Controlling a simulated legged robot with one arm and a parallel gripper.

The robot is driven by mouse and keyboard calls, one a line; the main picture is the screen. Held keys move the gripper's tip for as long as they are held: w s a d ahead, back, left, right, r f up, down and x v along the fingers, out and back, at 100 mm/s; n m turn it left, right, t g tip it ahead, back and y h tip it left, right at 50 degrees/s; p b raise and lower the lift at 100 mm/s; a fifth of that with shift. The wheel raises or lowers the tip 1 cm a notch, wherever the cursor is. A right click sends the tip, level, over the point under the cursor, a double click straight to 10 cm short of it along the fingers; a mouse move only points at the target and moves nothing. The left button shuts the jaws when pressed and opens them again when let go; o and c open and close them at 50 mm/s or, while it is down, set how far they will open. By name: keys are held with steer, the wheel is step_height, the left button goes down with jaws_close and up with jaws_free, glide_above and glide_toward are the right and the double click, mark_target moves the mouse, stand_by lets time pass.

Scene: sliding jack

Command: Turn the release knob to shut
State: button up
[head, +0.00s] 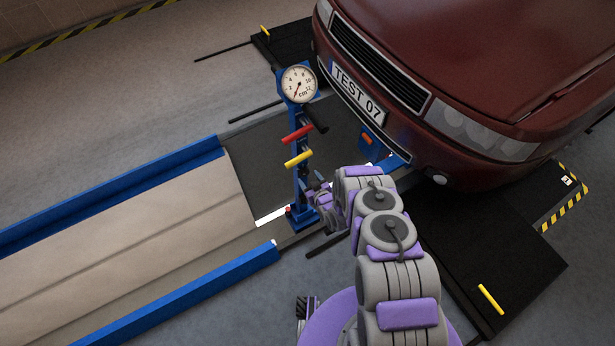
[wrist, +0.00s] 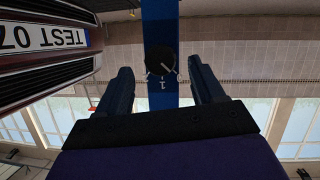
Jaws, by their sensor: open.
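The release knob (wrist: 161,60) is a round black knob on the blue post (wrist: 160,18) of the jack in the wrist view. A pale line on it points to the lower right, and white marks and a "1"-like figure sit below it. My gripper (wrist: 160,70) is open, with one dark finger on each side of the knob and a gap visible on both sides. In the head view the blue jack (head: 300,130) stands upright with a dial, a red handle (head: 297,133) and a yellow handle (head: 298,158). My gripper (head: 322,195) is beside its lower post; the knob is not discernible there.
A dark red car (head: 470,80) with plate TEST 07 stands behind and right of the jack. Blue-edged ramps (head: 110,240) lie to the left. Black plates (head: 490,250) with yellow handles lie on the floor. Grey floor (head: 110,90) is open at the upper left.

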steer(key=p+v, duration=0.3)
steer(key=v, duration=1.2)
steer(key=shift+w, duration=0.15)
steer(key=w+d+r+g+h, duration=0.35)
steer(key=w+r, duration=0.55)
steer(key=r, duration=0.3)
steer(key=s+d+r+m+g+h, duration=0.1)
steer(key=s+d+r+g, duration=0.15)
steer(key=r, duration=0.65)
steer(key=s+d+r+m+g+h, duration=0.1)
steer(key=d+r, duration=0.3)
steer(key=r, duration=0.5)
steer(key=s+d+r+m+g+h, duration=0.2)
steer(key=s+r+m+g, duration=0.1)
steer(key=s+r, duration=1.25)
steer(key=s+r+m+g, duration=0.1)
steer(key=s+r, duration=0.3)
steer(key=s, duration=0.8)
steer(key=s+a+r+m+g, duration=0.1)
steer(key=s+r+g, duration=0.2)
steer(key=s, duration=0.9)
steer(key=shift+s+r+y, duration=0.25)
steer(key=shift+r+y, duration=0.2)
steer(key=shift+r, duration=0.4)
